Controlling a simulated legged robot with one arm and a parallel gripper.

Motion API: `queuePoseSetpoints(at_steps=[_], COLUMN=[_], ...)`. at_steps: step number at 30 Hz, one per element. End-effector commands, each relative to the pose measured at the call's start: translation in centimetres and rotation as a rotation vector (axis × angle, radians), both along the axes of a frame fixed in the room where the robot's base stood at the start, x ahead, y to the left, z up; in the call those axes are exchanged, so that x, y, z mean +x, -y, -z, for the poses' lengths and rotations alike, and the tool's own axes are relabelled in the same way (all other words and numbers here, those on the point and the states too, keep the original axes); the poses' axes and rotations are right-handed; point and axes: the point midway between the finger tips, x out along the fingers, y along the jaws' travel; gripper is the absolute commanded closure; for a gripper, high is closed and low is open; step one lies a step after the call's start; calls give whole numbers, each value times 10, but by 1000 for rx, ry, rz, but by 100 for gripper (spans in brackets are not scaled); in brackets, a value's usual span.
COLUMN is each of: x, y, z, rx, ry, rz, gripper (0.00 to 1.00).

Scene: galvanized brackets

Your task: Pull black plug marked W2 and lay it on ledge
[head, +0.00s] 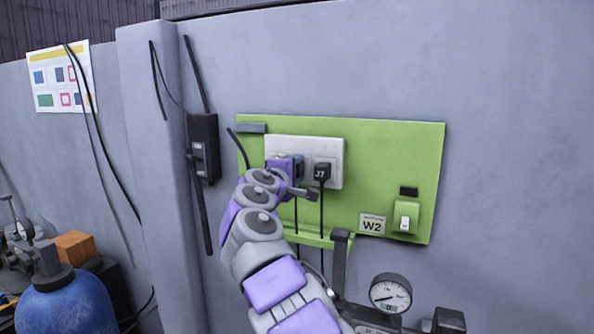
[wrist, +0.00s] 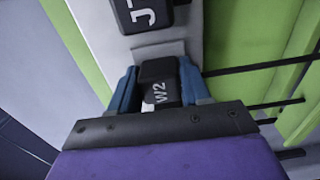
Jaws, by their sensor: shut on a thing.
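The black plug marked W2 (wrist: 159,92) shows in the wrist view between the blue fingers of my gripper (wrist: 158,75), which is shut on it. The plug is close against the white socket plate (wrist: 125,45); I cannot tell if its pins are fully in. In the head view my gripper (head: 290,166) is at the plate's left socket and hides the W2 plug. The ledge (head: 312,240) is a green strip low on the green panel, partly hidden by my arm.
A black plug marked J7 (head: 322,172) sits in the right socket, its cord hanging down. A W2 label (head: 372,224) and a switch (head: 405,222) are at the panel's lower right. A gauge (head: 390,293) stands below. A black box (head: 202,147) is left.

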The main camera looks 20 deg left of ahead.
Motion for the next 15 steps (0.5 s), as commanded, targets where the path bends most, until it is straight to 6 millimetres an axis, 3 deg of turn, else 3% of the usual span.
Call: queuePoseSetpoints(at_steps=[11,15], x=[0,-1], y=[3,5], z=[-1,-2], rx=[3,5], ry=[0,2], rz=[1,1], gripper=[100,100])
